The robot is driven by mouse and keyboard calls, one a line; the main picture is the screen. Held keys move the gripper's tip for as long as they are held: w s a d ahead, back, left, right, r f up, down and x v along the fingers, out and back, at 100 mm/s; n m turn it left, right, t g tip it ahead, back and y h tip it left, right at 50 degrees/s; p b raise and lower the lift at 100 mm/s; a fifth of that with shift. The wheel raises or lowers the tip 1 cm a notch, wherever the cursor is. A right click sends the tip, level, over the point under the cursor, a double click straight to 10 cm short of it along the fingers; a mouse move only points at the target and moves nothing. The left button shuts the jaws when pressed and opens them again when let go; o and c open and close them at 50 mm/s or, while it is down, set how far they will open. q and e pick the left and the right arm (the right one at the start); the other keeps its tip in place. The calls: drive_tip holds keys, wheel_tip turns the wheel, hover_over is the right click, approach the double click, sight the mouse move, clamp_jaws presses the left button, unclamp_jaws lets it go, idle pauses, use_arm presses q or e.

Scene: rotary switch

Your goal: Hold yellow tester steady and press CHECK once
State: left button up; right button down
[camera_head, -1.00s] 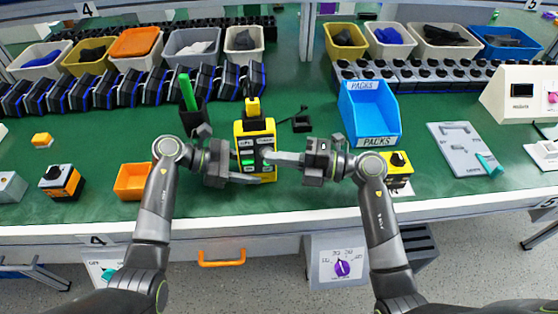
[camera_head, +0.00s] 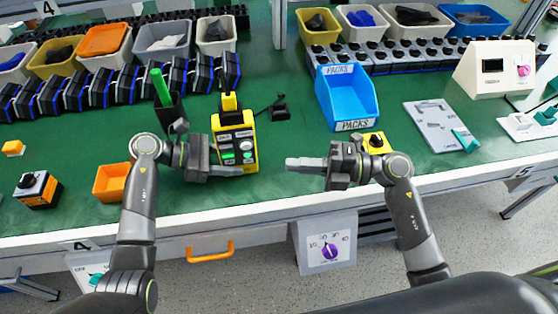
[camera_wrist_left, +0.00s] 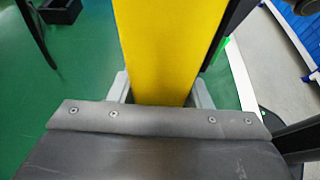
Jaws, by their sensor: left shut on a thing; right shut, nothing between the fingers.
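The yellow tester (camera_head: 220,124) stands upright on the green bench, with a black front that carries several buttons and lit green areas. A button label cannot be read clearly. My left gripper (camera_head: 238,172) is shut on the tester near its lower part. In the left wrist view the tester's yellow side (camera_wrist_left: 155,45) fills the space between the two fingers (camera_wrist_left: 160,92). My right gripper (camera_head: 290,163) is shut and empty, to the right of the tester and apart from it, its fingers pointing left.
A blue PACKS bin (camera_head: 346,98) stands behind my right gripper. A yellow box with a black knob (camera_head: 376,141) is beside my right wrist. An orange bin (camera_head: 112,182) is left of my left arm.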

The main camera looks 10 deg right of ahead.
drive_tip(key=shift+v, duration=1.05)
use_arm(q)
drive_tip(key=o, duration=1.1)
